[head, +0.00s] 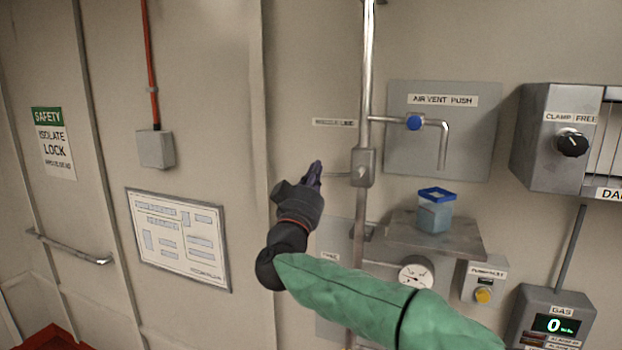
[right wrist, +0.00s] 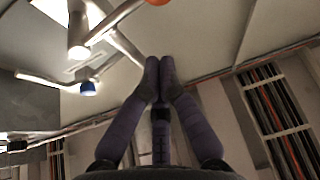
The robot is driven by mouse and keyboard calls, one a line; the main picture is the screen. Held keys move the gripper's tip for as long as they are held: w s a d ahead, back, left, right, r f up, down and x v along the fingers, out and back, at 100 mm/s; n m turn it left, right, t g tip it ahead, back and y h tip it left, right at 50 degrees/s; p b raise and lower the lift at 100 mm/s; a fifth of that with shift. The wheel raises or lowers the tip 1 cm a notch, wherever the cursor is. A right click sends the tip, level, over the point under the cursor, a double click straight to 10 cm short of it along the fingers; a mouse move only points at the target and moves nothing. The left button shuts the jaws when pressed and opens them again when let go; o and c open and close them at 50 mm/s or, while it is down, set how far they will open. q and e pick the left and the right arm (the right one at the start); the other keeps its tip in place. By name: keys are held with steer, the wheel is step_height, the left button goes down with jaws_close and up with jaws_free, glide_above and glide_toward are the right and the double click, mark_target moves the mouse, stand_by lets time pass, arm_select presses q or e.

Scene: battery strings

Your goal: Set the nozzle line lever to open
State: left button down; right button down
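The nozzle line lever (head: 338,175) is a thin rod pointing left from a grey valve body (head: 363,168) on the vertical pipe. It lies roughly level, below a label that seems to read "NOZZLE LINE" (head: 335,122). My right gripper (head: 316,167) is just left of the lever's outer end, fingers pointing up in the head view. In the right wrist view its purple fingertips (right wrist: 159,66) are together with nothing seen between them. A silver rod (right wrist: 125,48) ends close to the left fingertip; I cannot tell whether they touch. My left gripper is not in view.
A blue air vent button (head: 414,123) and bent pipe are right of the valve. A gauge (head: 416,272) and yellow button (head: 483,295) sit lower. An orange thing (right wrist: 157,2) shows at the wrist view's top edge.

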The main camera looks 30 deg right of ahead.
mark_target(322, 175)
steer(key=shift+w+d+f, duration=0.3)
steer(key=shift+w+d, duration=0.5)
steer(key=shift+d, duration=0.15)
steer(key=shift+w+d+f, duration=0.25)
steer(key=shift+w+d, duration=0.5)
steer(key=shift+d, duration=0.15)
steer(key=shift+f+n+t+y+p, duration=0.25)
steer(key=shift+n+y+p, duration=0.1)
steer(key=shift+n, duration=0.3)
steer(key=shift+f+n+t+y+p, duration=0.25)
steer(key=shift+n+y+p, duration=0.1)
steer(key=shift+n, duration=0.3)
steer(key=s+d+f+n+y+p, duration=0.4)
steer(key=f+n+y+p, duration=0.2)
steer(key=n+p, duration=0.6)
steer(key=shift+s+f+n+y+p, duration=0.35)
steer(key=shift+n+y, duration=0.75)
steer(key=shift+n, duration=1.4)
steer(key=shift+w+d, duration=0.1)
